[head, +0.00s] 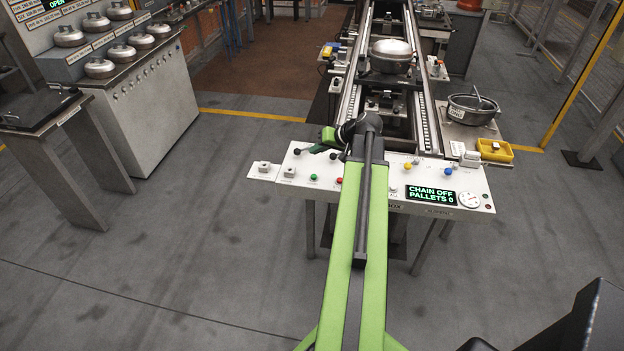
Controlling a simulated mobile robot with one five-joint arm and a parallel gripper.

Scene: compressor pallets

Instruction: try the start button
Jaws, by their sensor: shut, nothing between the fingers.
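A white control panel (268,157) stands at the near end of the conveyor. On its left part are a green button (313,178) and a red button (339,181). Their labels are too small to read, so I cannot tell by lettering which one is start. The panel's display (430,196) reads "CHAIN OFF" and "PALLETS 0". My gripper (317,149) is shut and empty over the panel's left half, up and beyond the green button in the picture; it looks apart from it. My arm hides the panel's middle.
A conveyor (425,115) runs back, carrying a silver compressor shell (390,55). A yellow tray (495,150) and a pot (472,108) are at right.

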